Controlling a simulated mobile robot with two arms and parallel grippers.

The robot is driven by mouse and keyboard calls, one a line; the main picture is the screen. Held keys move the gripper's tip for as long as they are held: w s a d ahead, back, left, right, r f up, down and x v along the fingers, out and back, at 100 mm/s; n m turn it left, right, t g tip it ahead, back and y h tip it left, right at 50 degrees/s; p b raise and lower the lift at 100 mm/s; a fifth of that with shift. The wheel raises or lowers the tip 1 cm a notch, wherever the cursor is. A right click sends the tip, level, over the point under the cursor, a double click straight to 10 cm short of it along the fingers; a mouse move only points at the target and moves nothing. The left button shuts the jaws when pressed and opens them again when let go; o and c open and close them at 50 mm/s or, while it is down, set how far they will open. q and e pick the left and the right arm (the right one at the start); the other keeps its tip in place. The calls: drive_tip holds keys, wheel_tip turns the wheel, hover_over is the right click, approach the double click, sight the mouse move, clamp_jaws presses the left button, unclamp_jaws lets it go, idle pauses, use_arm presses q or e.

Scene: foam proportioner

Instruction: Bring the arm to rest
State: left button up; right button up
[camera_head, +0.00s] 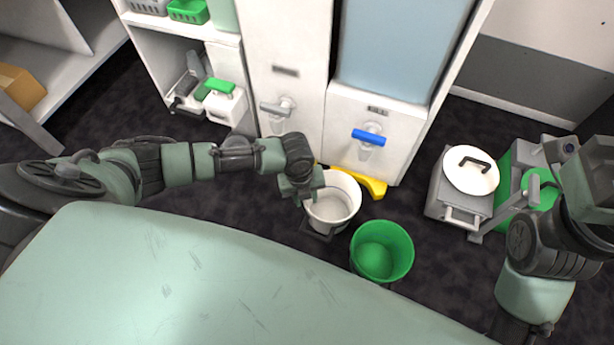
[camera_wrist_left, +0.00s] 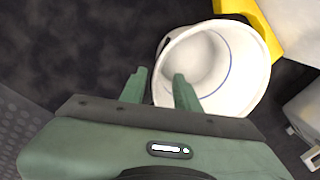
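My left arm reaches in from the left in the head view. Contact with the rim cannot be told. My right arm (camera_head: 545,245) is folded at the right edge, and its fingertips do not show clearly.
A green bucket (camera_head: 381,252) stands close in front of the white one. Behind are white cabinets with a grey tap (camera_head: 277,108) and a blue-handled tap (camera_head: 368,137). A yellow piece (camera_head: 372,187) lies at their base. A white-lidded pot (camera_head: 470,171) is at right.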

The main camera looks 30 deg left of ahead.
use_arm(q)
drive_tip(key=shift+r, duration=0.4)
